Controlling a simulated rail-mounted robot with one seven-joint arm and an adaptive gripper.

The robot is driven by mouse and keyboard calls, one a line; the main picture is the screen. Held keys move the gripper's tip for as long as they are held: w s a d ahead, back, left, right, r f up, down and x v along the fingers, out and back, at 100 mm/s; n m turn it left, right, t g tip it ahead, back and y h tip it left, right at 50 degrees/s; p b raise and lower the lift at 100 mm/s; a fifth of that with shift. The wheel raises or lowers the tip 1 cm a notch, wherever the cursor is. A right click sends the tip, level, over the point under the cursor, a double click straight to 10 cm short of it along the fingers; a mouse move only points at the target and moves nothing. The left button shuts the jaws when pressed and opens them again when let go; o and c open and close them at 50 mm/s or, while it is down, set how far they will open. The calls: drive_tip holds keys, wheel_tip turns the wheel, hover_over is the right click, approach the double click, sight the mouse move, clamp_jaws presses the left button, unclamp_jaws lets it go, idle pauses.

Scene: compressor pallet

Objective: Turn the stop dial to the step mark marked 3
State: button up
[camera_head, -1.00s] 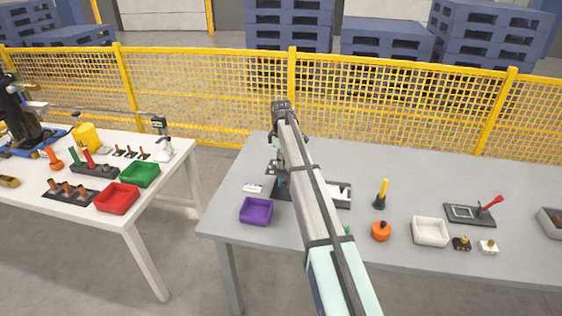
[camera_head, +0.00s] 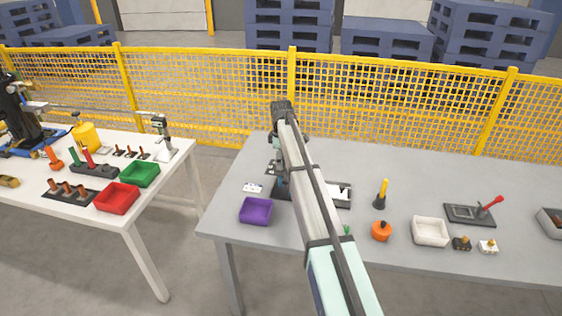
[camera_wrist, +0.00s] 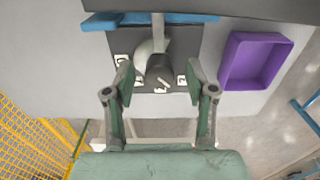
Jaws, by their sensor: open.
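Contact cannot be told. In the head view my arm hides the dial; part of its dark base (camera_head: 283,192) shows.
A purple bin (camera_head: 256,211) stands beside the dial's base and also shows in the wrist view (camera_wrist: 255,62). A white card (camera_head: 253,188) lies behind it. An orange knob (camera_head: 381,231), a yellow-handled tool (camera_head: 382,194) and a white bin (camera_head: 430,231) stand to the right.

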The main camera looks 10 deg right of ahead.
wheel_tip(320, 180, up, 12)
idle(0.5)
drive_tip(key=shift+a+f, duration=0.1)
